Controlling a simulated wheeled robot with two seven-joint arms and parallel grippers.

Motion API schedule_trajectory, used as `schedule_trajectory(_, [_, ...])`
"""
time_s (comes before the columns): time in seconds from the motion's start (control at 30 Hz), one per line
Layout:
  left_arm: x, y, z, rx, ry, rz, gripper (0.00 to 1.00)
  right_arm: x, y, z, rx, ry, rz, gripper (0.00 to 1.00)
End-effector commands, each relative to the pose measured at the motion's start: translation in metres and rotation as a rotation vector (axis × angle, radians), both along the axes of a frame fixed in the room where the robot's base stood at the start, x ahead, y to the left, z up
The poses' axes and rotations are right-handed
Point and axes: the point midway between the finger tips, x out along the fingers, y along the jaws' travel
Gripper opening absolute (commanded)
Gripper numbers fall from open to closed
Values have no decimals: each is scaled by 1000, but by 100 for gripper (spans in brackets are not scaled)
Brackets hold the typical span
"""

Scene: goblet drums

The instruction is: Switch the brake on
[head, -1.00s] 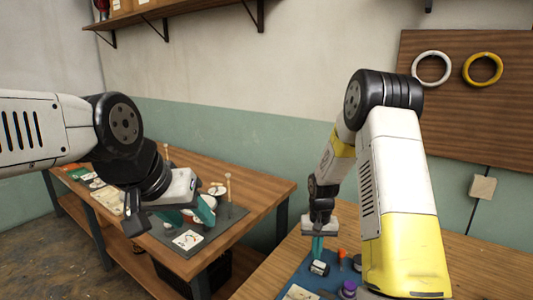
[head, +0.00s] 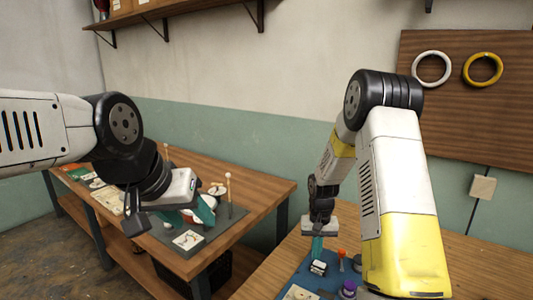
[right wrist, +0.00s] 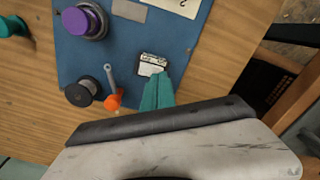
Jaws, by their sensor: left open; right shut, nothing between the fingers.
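A small dark box with a white labelled face (right wrist: 151,64) sits on the blue mat (right wrist: 185,35). It may be the brake switch, but its lettering is too small to read. The box also shows in the head view (head: 318,267). My right gripper (head: 318,248) points down just above it. In the right wrist view its teal fingers (right wrist: 159,80) are shut together, empty, with tips at the box's edge. I cannot tell whether they touch it. My left gripper (head: 187,214) is open above the left table, its teal fingers apart.
Near the box are an orange-tipped grey lever (right wrist: 113,98), a black round knob (right wrist: 79,93) and a purple knob (right wrist: 84,21). The left table (head: 262,189) holds a dark mat with small items. Bare wood surrounds the blue mat.

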Motion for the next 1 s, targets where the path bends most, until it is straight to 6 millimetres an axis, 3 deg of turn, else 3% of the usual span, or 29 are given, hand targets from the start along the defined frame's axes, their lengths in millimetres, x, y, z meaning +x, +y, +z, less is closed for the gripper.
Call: schedule_trajectory(1.0, [0, 0, 0, 0, 0, 0, 50, 0, 0, -16, 0, 1, 0, 0])
